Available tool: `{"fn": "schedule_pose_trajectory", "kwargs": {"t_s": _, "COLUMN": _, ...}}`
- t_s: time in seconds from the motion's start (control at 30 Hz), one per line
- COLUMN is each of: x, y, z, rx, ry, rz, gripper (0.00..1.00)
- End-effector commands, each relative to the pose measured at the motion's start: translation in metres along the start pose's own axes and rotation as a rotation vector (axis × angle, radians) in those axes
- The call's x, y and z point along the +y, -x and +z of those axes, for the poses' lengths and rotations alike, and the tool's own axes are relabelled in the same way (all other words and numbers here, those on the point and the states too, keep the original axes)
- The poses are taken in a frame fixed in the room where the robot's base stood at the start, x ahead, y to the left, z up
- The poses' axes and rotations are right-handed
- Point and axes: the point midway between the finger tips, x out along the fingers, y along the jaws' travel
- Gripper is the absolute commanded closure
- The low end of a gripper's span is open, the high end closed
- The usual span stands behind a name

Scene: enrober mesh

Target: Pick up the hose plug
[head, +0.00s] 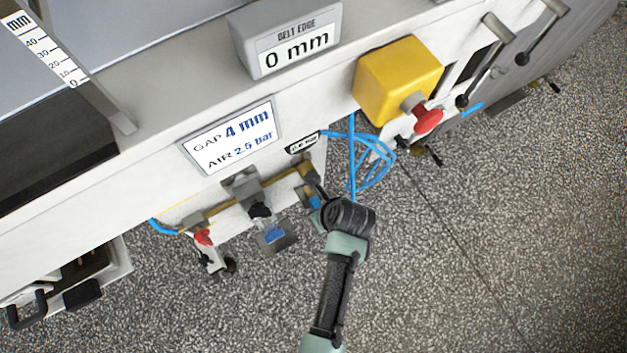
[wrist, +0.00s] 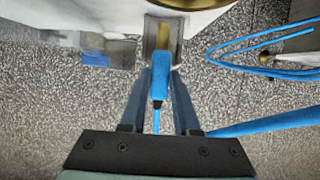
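The hose plug (wrist: 158,88) is blue and sits between my two fingers in the wrist view. A thin blue hose (wrist: 155,122) runs from its near end towards my palm. Its far end points at a grey block with a brass-coloured part (wrist: 163,38); I cannot tell whether it is seated there. My gripper (wrist: 161,80) has its fingers on either side of the plug, very close to it; contact cannot be made out. In the head view my gripper (head: 317,198) is at the machine's lower front edge, and my wrist partly hides the plug.
A looped blue hose (head: 373,165) hangs right of my gripper, under a yellow box (head: 398,80) with a red knob (head: 428,120). A brass-coloured rail (head: 230,210) with a red-handled fitting (head: 204,237) and a black knob (head: 260,210) lies to the left. The speckled floor (head: 450,270) is clear.

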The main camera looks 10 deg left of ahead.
Motion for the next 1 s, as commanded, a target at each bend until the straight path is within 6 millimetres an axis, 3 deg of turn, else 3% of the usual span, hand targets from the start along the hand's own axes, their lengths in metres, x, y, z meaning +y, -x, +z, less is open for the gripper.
{"fn": "schedule_pose_trajectory", "kwargs": {"t_s": 0.1, "x": 0.0, "y": 0.0, "z": 0.0, "rx": 0.0, "ry": 0.0, "rz": 0.0, "gripper": 1.0}}
{"fn": "schedule_pose_trajectory", "kwargs": {"t_s": 0.67, "x": 0.0, "y": 0.006, "z": 0.001, "rx": -0.001, "ry": 0.0, "rz": 0.0, "gripper": 1.0}}
{"fn": "schedule_pose_trajectory", "kwargs": {"t_s": 1.0, "x": -0.001, "y": 0.05, "z": 0.018, "rx": -0.004, "ry": 0.0, "rz": -0.002, "gripper": 1.0}}
